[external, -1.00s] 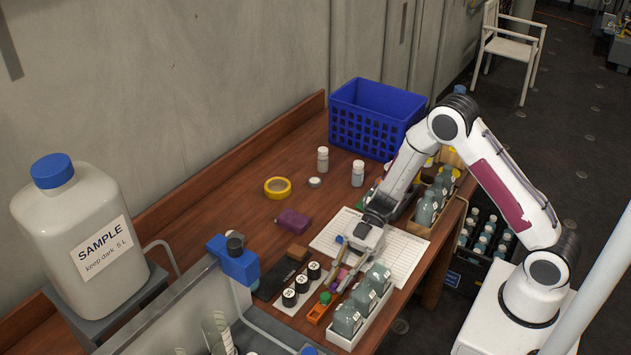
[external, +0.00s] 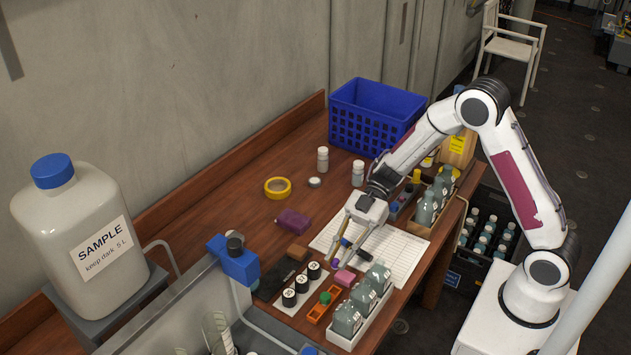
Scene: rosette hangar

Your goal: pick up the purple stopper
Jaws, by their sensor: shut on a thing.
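My gripper (external: 340,258) points down above the front of the table, shut on the small purple stopper (external: 337,266). The stopper shows only as a small patch at the fingertips, partly hidden by them. An orange rack (external: 313,318) lies below and to the left of the gripper, with a green stopper (external: 325,298) in its middle.
A white tray of grey bottles (external: 347,345) stands right of the rack. Several black-topped vials (external: 289,297) stand to its left. A printed sheet (external: 400,256) lies behind. A purple block (external: 292,222), yellow tape (external: 277,188) and blue basket (external: 365,125) are farther back.

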